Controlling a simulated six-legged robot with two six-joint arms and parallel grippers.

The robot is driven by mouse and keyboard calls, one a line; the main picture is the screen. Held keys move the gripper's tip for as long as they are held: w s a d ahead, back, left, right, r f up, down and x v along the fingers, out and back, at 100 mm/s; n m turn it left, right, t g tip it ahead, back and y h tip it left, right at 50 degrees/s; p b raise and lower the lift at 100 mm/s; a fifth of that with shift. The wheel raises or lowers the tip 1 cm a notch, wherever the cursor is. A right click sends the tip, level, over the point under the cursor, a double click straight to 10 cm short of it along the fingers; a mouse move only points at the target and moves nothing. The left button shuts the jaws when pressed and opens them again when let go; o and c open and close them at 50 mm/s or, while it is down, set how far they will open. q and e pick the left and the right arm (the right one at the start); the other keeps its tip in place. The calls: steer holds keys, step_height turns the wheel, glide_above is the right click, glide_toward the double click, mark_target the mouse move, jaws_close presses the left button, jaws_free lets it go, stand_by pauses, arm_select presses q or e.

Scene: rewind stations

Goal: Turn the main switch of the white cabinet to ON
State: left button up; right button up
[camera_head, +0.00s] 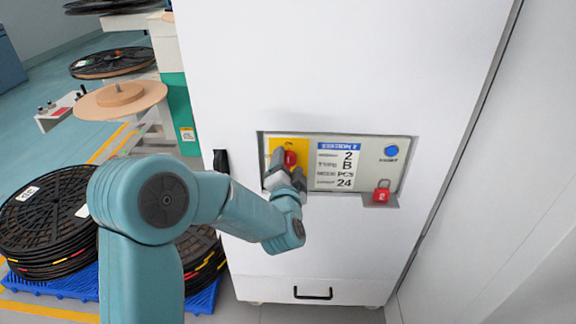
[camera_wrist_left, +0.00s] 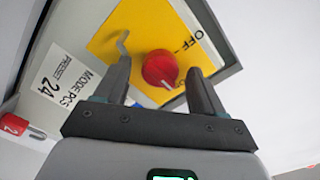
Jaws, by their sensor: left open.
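The white cabinet (camera_head: 330,60) stands in front of me with a recessed control panel (camera_head: 400,155). The main switch is a red round knob (camera_head: 290,159) on a yellow plate (camera_head: 276,148). In the left wrist view the knob (camera_wrist_left: 160,68) shows a white pointer mark at its lower edge, and the plate (camera_wrist_left: 140,25) reads OFF at its right. My left gripper (camera_head: 284,168) is open at the switch. In the wrist view its fingers (camera_wrist_left: 160,78) stand on either side of the knob, with gaps visible; contact cannot be told. My right gripper is not in view.
A red padlock (camera_head: 381,192) marked 2 sits at the panel's lower right, below a blue button (camera_head: 391,151). A black handle (camera_head: 221,161) is on the cabinet's left edge. Black reels (camera_head: 45,215) stand left.

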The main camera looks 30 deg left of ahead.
arm_select(q)
steer(key=b+v, duration=0.8)
steer(key=v, duration=0.8)
steer(key=shift+b, duration=0.4)
steer(key=shift+s+d, duration=0.1)
steer(key=shift+d, duration=0.05)
